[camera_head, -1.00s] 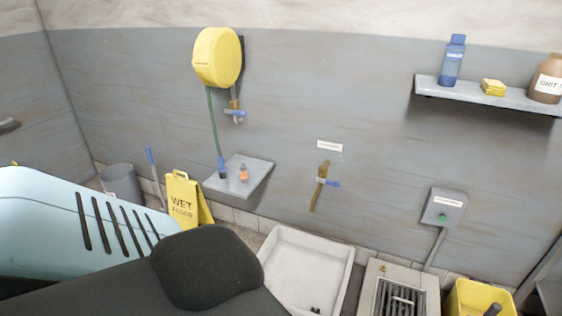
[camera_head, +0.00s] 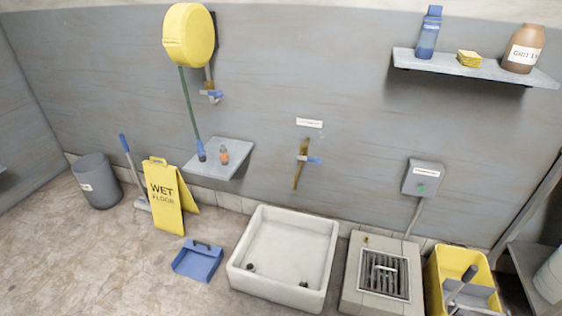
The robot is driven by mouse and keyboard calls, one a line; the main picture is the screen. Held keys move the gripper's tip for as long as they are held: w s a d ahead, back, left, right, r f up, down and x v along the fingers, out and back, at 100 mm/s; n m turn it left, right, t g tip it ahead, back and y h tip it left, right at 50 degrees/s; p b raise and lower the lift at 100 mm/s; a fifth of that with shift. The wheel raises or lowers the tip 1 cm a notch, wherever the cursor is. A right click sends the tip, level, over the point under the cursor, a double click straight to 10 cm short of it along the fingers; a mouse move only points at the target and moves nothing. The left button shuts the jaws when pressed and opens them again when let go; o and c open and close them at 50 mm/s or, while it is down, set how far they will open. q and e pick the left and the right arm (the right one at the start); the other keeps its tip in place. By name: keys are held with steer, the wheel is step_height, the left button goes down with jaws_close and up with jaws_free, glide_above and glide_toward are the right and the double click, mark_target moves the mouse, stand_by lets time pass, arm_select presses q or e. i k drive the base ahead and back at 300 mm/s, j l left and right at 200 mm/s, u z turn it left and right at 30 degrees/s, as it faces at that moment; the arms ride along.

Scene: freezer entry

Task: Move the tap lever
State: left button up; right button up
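A brass tap (camera_head: 302,166) is mounted on the grey wall above the white floor basin, under a small white label. Its blue lever (camera_head: 313,160) points to the right. A second tap with a blue lever (camera_head: 211,96) sits on the wall below the yellow hose reel (camera_head: 188,35); that lever also lies roughly sideways. I cannot read the label well enough to tell which tap it names. Neither of my grippers shows in the head view, so nothing of mine is seen touching either lever.
The white basin (camera_head: 285,222) stands on the floor below the brass tap. A small shelf (camera_head: 232,146) juts out to its left. A wet floor sign (camera_head: 165,197), a blue dustpan (camera_head: 197,260), a drain grate (camera_head: 384,275) and a yellow bucket (camera_head: 440,262) stand nearby.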

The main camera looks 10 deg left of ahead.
mark_target(318, 160)
steer(key=i+j, duration=0.3)
steer(key=i, duration=0.15)
steer(key=i+j, duration=0.25)
steer(key=i, duration=0.15)
steer(key=i+j+u, duration=0.1)
steer(key=i+j, duration=0.2)
steer(key=i, duration=0.15)
steer(key=i+j, duration=0.25)
steer(key=i, duration=0.15)
